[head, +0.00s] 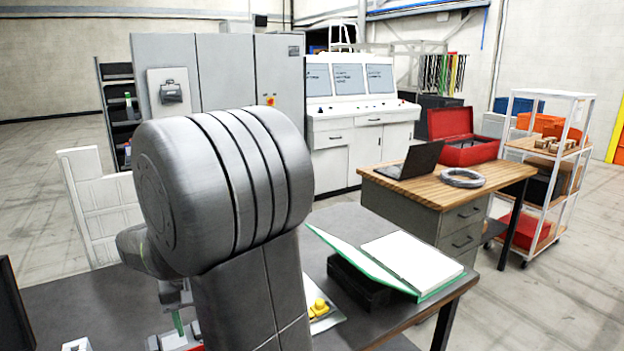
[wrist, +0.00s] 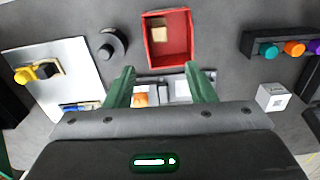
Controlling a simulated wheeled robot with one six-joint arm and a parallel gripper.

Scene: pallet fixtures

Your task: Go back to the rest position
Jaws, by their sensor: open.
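My gripper (wrist: 160,72) is open, its two green fingers spread apart in the wrist view. No object is held between them. Below the fingertips is a grey fixture with an orange piece (wrist: 140,99), partly hidden by my gripper. A red bin (wrist: 149,55) with a tan block (wrist: 159,36) inside lies just beyond the fingertips. In the head view my arm covers the middle of the workbench, and only a bit of a green finger (head: 178,322) shows at the lower left.
On the workbench, a pale plate (wrist: 75,60) with a yellow part and a black round piece (wrist: 112,46) lie left. A dark rack (wrist: 252,44) with coloured knobs and a white cube (wrist: 271,97) lie right. An open green binder (head: 405,262) rests near the bench's right edge.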

